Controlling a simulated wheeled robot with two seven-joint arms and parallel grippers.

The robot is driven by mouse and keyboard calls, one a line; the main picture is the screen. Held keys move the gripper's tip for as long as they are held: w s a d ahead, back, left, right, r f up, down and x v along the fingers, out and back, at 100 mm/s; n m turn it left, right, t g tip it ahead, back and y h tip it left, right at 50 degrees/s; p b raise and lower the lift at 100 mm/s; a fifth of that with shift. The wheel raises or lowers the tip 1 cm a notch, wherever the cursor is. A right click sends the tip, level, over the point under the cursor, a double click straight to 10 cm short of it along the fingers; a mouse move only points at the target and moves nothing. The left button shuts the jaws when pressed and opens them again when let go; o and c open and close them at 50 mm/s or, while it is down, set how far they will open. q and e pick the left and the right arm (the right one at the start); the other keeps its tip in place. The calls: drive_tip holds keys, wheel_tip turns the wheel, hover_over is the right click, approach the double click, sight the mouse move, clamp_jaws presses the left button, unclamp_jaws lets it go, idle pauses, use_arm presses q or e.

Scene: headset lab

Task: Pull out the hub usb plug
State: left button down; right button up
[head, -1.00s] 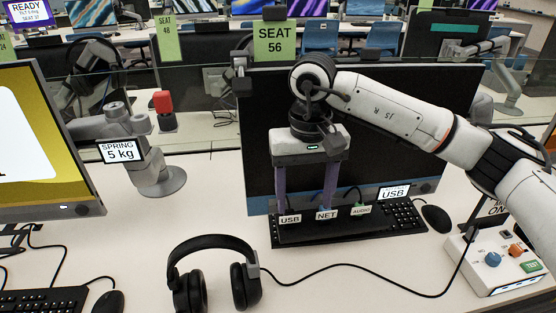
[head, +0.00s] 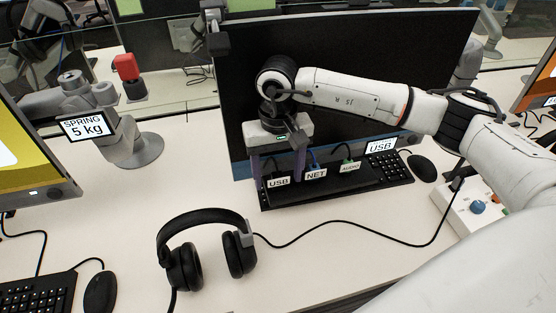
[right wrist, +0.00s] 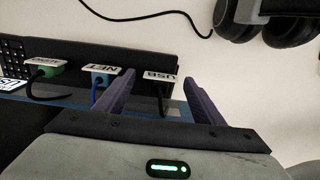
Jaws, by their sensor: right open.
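The hub, a dark bar (right wrist: 140,35) with USB, NET and AUDIO tags, sits below the monitor. The USB tag (head: 278,183) is at its left end in the head view. In the right wrist view, the USB tag (right wrist: 161,76) has a black cable (right wrist: 163,101) beside it; the plug body is mostly hidden by the tag. My right gripper (head: 279,176) is open, with its two purple fingers on either side of the USB tag. The right wrist view shows the fingers (right wrist: 158,82) apart, with the USB cable between them. My left gripper is not in view.
The NET tag (head: 316,174) with a blue cable and the AUDIO tag (head: 350,167) with a green plug are close on the right. The monitor (head: 350,85) stands behind. Headphones (head: 207,250) lie in front, their cable running to a control box (head: 470,212).

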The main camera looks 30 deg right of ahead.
sight(278, 176)
drive_tip(key=shift+f, duration=0.2)
drive_tip(key=c, duration=1.1)
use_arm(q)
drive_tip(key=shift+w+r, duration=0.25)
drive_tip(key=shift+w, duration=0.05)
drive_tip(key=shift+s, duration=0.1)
use_arm(e)
drive_tip(key=shift+r, duration=0.2)
